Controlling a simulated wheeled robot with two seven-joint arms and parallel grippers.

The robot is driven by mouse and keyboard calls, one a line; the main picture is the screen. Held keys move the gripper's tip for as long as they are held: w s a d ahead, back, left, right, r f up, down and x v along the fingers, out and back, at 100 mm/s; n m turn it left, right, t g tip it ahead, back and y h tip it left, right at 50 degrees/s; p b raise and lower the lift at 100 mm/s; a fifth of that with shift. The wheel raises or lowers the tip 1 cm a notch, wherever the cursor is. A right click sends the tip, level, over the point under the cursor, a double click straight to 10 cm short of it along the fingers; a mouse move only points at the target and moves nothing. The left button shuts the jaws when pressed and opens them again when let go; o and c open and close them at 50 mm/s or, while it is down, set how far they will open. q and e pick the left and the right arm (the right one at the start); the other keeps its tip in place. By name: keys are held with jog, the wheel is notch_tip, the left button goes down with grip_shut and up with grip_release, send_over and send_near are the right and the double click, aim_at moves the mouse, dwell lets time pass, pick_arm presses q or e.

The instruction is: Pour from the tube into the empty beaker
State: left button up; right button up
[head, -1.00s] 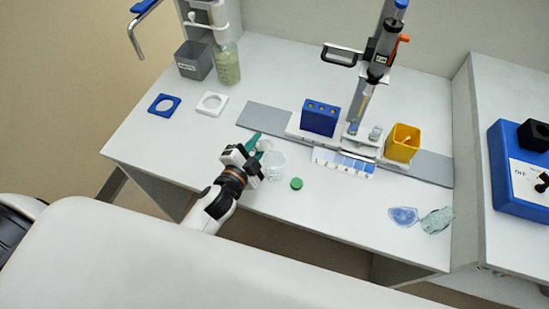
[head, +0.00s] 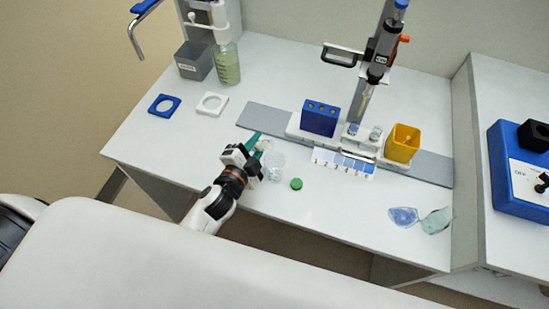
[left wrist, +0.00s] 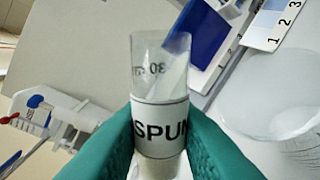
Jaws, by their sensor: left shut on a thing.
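My left gripper (head: 257,146), with green fingers, is shut on a clear tube (left wrist: 160,88) above the front of the bench. In the left wrist view the tube carries a white label reading "SPUN" and a "30" mark. Its open rim is at the top of that picture. A pale slanted patch shows inside; I cannot tell if it is liquid. A clear beaker (head: 274,166) stands on the bench just right of the gripper. It also shows large at the right of the left wrist view (left wrist: 280,100), beside the tube and apart from its mouth. My right gripper is out of view.
A green cap (head: 296,184) lies right of the beaker. Behind are a blue rack (head: 320,118), a numbered strip (head: 343,163), a pipette stand (head: 362,85) and a yellow container (head: 402,143). Broken-looking clear pieces (head: 404,217) lie at the front right. The left front bench is clear.

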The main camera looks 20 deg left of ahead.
pick_arm(q)
jog(key=shift+r+m, duration=0.25)
jog(key=shift+m, duration=0.15)
dwell(1.1)
jog(key=shift+f+m+y+b, duration=0.3)
jog(key=shift+f+m+b, duration=0.1)
jog(key=shift+m+b, duration=0.25)
dwell(2.0)
jog(key=shift+r+m+y+p, duration=0.3)
jog(key=shift+r+m+p, duration=0.1)
jog(key=shift+m, duration=0.45)
dwell(2.6)
